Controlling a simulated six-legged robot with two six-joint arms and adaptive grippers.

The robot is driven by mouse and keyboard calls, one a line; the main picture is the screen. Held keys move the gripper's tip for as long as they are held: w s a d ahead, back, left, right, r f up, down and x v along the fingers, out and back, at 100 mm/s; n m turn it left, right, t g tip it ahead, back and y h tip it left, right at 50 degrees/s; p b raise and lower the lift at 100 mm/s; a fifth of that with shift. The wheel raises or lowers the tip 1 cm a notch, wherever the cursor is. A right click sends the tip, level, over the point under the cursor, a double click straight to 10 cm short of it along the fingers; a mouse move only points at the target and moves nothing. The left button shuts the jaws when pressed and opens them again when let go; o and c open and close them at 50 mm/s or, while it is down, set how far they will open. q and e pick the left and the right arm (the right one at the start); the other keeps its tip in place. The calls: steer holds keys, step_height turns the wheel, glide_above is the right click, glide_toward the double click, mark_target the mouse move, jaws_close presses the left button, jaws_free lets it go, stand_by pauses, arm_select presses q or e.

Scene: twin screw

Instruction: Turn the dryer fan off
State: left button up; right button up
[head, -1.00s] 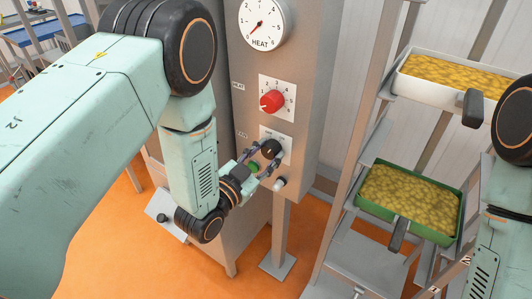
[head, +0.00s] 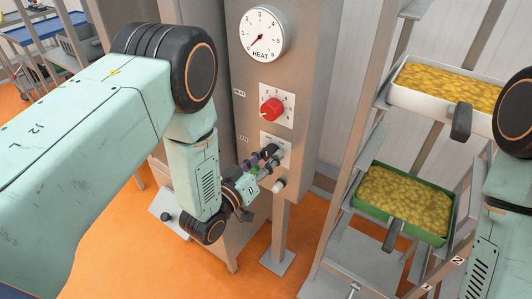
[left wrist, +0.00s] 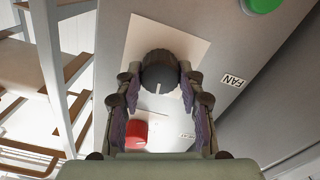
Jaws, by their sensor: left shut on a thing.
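The black fan knob (head: 275,150) sits on a pale plate (left wrist: 184,45) on the grey control cabinet (head: 311,90), below the red heat knob (head: 271,109). The FAN label (left wrist: 232,80) shows beside the plate in the left wrist view. My left gripper (head: 265,158) is shut on the fan knob, its two fingers on either side of it. In the left wrist view the knob (left wrist: 158,72) has a white mark towards the red knob (left wrist: 127,129). Small print on the plate is too blurred to read. My right arm shows at the right edge; its gripper is out of view.
A green button (left wrist: 262,4) and a pale knob (head: 279,184) are near the fan knob. A HEAT dial (head: 263,34) is above. At right, a rack (head: 332,225) holds a white tray (head: 432,97) and a green tray (head: 452,205) of yellow pieces.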

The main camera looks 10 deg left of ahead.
arm_select(q)
steer(key=shift+w+r+n+p, duration=0.15)
steer(key=shift+n+p, duration=0.55)
steer(key=shift+n, duration=1.3)
steer(key=o, duration=1.2)
steer(key=v, duration=1.2)
